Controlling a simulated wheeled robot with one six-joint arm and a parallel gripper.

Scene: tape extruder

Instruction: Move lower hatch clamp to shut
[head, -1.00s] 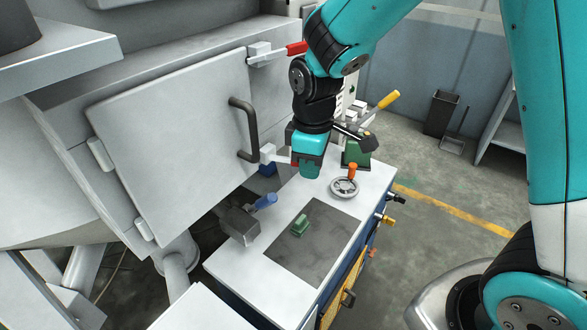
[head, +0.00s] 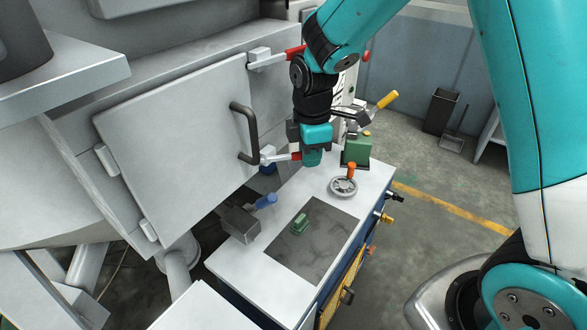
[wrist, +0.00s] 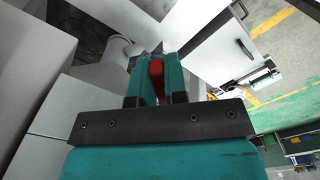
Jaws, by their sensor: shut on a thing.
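The lower hatch clamp (head: 267,157) sits at the lower right corner of the big grey hatch (head: 175,140), below the black hatch handle (head: 240,130). Its pale lever ends in a red grip and points right, nearly level in the head view. My gripper (head: 311,158) points down at the lever's end and is shut on the red grip. In the wrist view the red grip (wrist: 156,78) shows between the two teal fingers (wrist: 156,85). The fingers hide part of the grip. The upper hatch clamp (head: 262,58), also red-handled, points right near the hatch's top corner.
Below is a white-topped cabinet with a dark plate (head: 318,240), a small green block (head: 300,224), a handwheel (head: 343,186) and a green device (head: 356,150). A blue-handled clamp (head: 262,202) lies left of the plate. Open floor is at the right.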

